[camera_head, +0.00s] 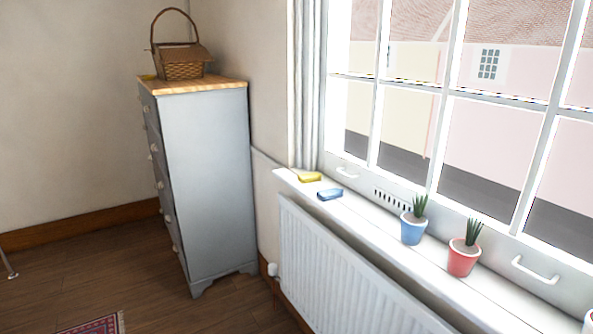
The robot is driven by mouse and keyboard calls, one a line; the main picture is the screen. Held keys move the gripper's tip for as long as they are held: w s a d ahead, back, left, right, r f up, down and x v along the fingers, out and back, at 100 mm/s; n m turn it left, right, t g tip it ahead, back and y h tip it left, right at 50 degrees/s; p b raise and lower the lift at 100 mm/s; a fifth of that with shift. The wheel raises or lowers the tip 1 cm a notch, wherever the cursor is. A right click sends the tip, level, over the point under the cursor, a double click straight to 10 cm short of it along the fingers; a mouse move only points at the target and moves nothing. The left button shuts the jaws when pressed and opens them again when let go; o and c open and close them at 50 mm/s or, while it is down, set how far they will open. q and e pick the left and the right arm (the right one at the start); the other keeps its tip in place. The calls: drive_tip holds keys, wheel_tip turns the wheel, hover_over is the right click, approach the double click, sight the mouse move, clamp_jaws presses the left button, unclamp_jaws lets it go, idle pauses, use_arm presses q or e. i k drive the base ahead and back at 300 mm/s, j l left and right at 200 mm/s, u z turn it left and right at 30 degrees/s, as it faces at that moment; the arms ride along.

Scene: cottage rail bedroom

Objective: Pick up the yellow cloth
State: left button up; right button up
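A small yellow item (309,177), which looks like a folded cloth, lies flat at the far left end of the white windowsill (352,209). A blue item (330,194) of similar size lies just to its right, apart from it. Another small yellow thing (148,77) lies on the wooden top of the grey chest of drawers (215,180), at its left edge. It is too small to tell what it is. Neither of my grippers shows in this view.
A wicker basket (184,68) stands on the chest. A blue pot (413,229) and a red pot (463,258) with plants stand on the sill. A white radiator (345,270) is below it. A rug (92,324) lies at the bottom left; the wooden floor around is mostly clear.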

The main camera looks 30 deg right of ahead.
sight(313, 177)
drive_tip(key=i+z, duration=0.2)
drive_tip(key=i, duration=0.35)
drive_tip(key=i+j+z, duration=0.2)
drive_tip(key=i, duration=0.3)
drive_tip(key=i+j+z, duration=0.15)
drive_tip(key=i+z, duration=0.2)
drive_tip(key=i+j+z, duration=0.4)
drive_tip(key=k+l, duration=0.05)
drive_tip(key=l, duration=0.05)
